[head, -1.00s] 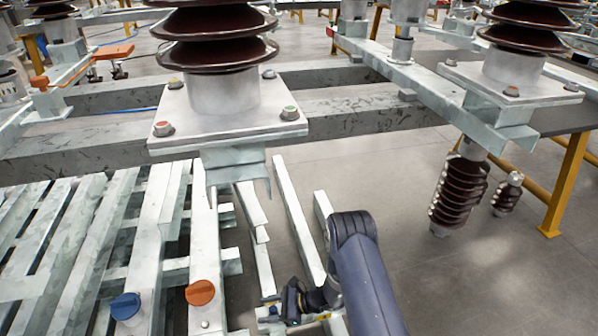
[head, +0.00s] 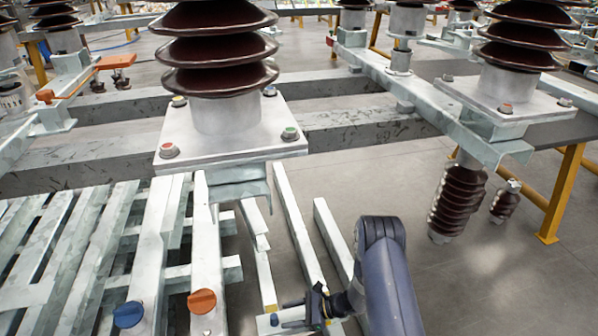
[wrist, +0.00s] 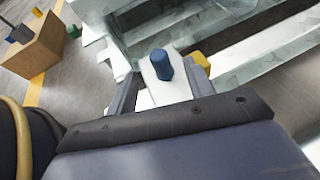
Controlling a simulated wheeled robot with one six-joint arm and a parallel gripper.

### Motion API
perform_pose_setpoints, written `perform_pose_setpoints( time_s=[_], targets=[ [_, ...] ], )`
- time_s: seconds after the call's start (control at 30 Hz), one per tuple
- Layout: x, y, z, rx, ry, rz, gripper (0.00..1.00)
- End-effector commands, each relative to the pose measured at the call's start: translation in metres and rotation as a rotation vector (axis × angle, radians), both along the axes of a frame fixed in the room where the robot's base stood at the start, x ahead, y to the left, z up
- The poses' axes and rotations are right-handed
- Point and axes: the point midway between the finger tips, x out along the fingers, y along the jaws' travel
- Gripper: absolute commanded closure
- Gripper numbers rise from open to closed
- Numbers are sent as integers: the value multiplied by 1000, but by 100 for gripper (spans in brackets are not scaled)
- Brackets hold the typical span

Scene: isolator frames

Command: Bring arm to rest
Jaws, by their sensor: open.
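My arm shows at the bottom right of the head view, bent downward at a dark blue joint. My gripper (head: 318,312) is at the bottom edge of that view, low over the pale metal bars, and its tips are partly cut off. In the wrist view my gripper (wrist: 160,88) has its two grey fingers apart. A blue knob (wrist: 162,64) on a pale plate shows between and beyond the fingers. I cannot tell whether a finger touches it.
A brown insulator on a bolted base plate (head: 180,150) stands ahead of my arm. Pale slatted bars (head: 60,250) with a blue cap (head: 128,314) and an orange cap (head: 202,301) lie left. A hanging brown insulator (head: 457,203) and yellow legs (head: 563,195) stand right. Grey floor (head: 500,275) is clear.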

Motion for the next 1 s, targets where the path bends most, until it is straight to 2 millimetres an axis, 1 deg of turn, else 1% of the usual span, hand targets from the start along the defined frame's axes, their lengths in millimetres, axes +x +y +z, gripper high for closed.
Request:
perform_pose_setpoints(
  time_s=[0.03,0.17,0.23,0.73,0.8,1.0],
  targets=[
    [0,-10,7,0,0,-3,50],
    [0,-31,16,0,-1,-4,50],
    [-1,-19,5,0,0,6,50],
    [-1,72,-34,-1,-1,7,50],
    [2,71,-16,0,-4,1,50],
    [1,70,16,0,-3,1,50]
  ],
)
